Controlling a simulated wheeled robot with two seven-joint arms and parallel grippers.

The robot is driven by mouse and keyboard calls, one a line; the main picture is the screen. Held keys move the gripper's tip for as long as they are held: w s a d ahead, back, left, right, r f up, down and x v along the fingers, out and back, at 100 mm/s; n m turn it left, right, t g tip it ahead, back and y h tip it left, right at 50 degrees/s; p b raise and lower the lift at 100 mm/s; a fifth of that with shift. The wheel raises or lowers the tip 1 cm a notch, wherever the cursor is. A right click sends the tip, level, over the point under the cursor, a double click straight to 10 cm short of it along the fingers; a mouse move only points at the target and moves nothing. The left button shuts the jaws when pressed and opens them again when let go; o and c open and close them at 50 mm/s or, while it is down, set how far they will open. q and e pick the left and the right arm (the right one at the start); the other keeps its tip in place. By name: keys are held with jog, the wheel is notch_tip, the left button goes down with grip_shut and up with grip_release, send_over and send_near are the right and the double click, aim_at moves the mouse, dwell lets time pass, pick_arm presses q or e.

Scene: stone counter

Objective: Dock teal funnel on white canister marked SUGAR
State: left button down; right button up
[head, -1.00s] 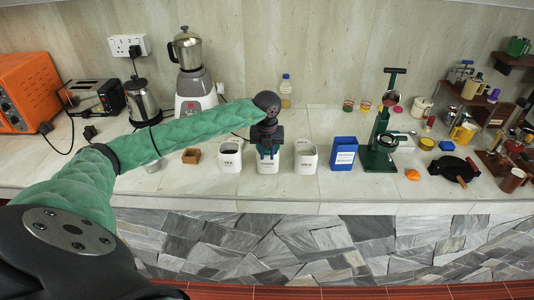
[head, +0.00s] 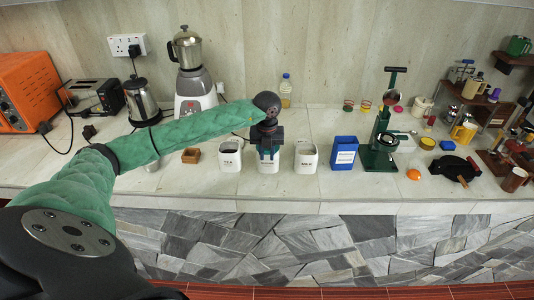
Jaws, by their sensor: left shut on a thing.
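The white canister marked SUGAR (head: 268,167) stands on the counter, the middle one of three white canisters. My left gripper (head: 267,150) points down right above it and is shut on the teal funnel (head: 268,154). Only a little teal shows between the fingers, at the canister's mouth. The gripper hides most of the funnel and the canister's opening, so I cannot tell whether the funnel rests on the rim. My right gripper is not in view.
White canisters stand close on both sides, one marked TEA (head: 230,158) at left and another (head: 305,159) at right. A blue box (head: 344,153) and a green press-like stand (head: 379,150) are farther right. The counter's front strip is clear.

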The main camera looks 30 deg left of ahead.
pick_arm(q)
jog(key=shift+f, duration=0.35)
jog(key=c, duration=1.5)
grip_release()
jog(key=shift+c, duration=0.2)
jog(key=shift+r, duration=0.15)
jog(key=shift+r+p, duration=1.5)
jog(key=shift+r, duration=3.95)
jog(key=shift+d, duration=0.1)
